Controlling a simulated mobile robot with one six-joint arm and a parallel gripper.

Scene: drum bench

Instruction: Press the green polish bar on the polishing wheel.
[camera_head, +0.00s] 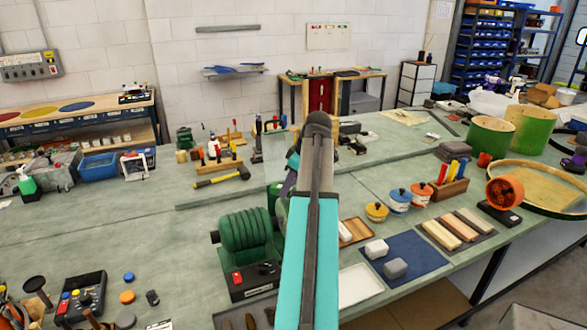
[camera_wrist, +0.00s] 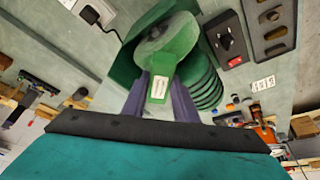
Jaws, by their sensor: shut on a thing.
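My gripper (camera_wrist: 160,82) shows two purple fingers in the wrist view, shut on the green polish bar (camera_wrist: 158,90), which has a white label. Beyond the bar is the pale round face of the polishing wheel (camera_wrist: 152,47) in the green machine. The bar's far end overlaps the wheel's lower part in this view; I cannot tell whether they touch. In the head view the green ribbed machine (camera_head: 243,232) stands on the bench, left of my arm. My arm hides most of the gripper, the bar and the wheel there.
The machine's black switch box (camera_head: 254,279) is at its front. Right of my arm are a blue mat (camera_head: 410,247) with grey blocks, a white tray (camera_head: 357,287) and several small pots. A yellow-and-black hammer (camera_head: 222,177) lies behind. The bench at left-middle is clear.

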